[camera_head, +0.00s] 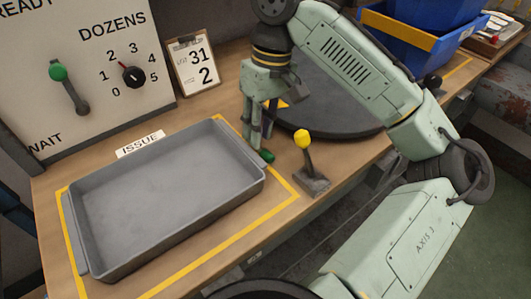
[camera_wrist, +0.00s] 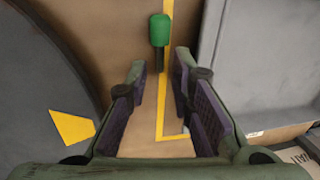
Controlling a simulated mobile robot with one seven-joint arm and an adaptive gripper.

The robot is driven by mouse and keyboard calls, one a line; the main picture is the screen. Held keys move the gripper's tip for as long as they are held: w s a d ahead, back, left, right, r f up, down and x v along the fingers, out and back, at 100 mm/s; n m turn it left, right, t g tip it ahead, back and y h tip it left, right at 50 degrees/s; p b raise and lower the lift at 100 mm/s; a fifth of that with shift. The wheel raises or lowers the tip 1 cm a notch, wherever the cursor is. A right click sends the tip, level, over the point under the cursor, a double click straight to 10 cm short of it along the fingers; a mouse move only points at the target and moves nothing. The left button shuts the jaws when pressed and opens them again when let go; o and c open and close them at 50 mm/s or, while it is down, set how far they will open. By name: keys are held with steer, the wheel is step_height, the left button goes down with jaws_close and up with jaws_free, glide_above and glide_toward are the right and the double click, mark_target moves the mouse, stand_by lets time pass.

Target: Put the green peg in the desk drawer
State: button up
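The green peg (camera_wrist: 160,30) has a rounded green head and a dark stem. In the wrist view it lies just beyond my gripper (camera_wrist: 161,64), its stem pointing toward the gap between the fingertips. The fingers are apart with nothing gripped. In the head view my gripper (camera_head: 258,143) points down at the desk (camera_head: 232,250), and the green peg (camera_head: 266,156) shows beside the fingertips, partly hidden by them. I cannot make out an open drawer; the desk front is partly hidden by my arm.
A grey tray (camera_head: 95,262) sits left of my gripper inside yellow tape. A yellow-knobbed lever (camera_head: 304,146) stands close on the right. A dark round plate (camera_head: 345,125) lies behind. A clipboard (camera_head: 194,66), control panel (camera_head: 90,60) and blue bins (camera_head: 410,45) stand farther back.

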step_height(320, 180, down, 2)
steer(key=shift+s+a+f, duration=0.15)
steer(key=shift+f, duration=0.1)
steer(key=shift+c, duration=0.6)
jaws_close()
